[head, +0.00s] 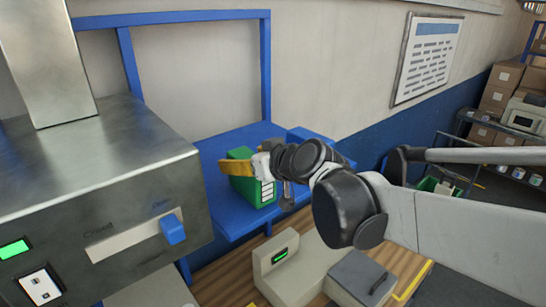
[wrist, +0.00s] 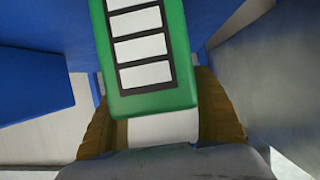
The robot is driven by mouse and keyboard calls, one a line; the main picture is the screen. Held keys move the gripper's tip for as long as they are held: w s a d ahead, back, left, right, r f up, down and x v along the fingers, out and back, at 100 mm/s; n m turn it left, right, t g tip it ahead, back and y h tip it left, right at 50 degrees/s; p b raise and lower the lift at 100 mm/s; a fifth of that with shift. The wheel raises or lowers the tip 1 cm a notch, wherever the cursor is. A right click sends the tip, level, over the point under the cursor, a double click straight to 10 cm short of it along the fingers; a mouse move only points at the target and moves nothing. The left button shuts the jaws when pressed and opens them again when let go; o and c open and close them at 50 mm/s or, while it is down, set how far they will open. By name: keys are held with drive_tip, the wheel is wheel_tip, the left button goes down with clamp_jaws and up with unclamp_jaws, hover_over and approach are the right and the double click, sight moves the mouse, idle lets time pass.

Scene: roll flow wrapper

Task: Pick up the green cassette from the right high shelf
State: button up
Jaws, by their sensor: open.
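The green cassette (head: 243,187) stands on the blue shelf (head: 213,150) in the head view, with white label panels on its narrow face. My gripper (head: 256,168) is at the cassette, with one yellow finger showing across its upper part. The other finger is mostly hidden in the head view. In the wrist view the green cassette (wrist: 178,50) reaches in between my two open yellow-brown fingers, one on each side. Its near end is close to the palm. I cannot tell whether either finger touches it.
A metal machine (head: 95,180) with a blue slider knob (head: 172,229) stands close on the left. Blue shelf posts (head: 265,65) rise behind the cassette. Below are a grey device with a green display (head: 280,256) and a wooden surface (head: 225,277). A wall board (head: 428,57) hangs behind.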

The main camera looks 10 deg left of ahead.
drive_tip(key=shift+x, duration=0.95)
drive_tip(key=shift+s+d, duration=0.1)
drive_tip(key=shift+s, duration=0.1)
drive_tip(key=shift+c, duration=0.5)
drive_tip(key=c, duration=1.4)
drive_tip(key=shift+r, duration=0.1)
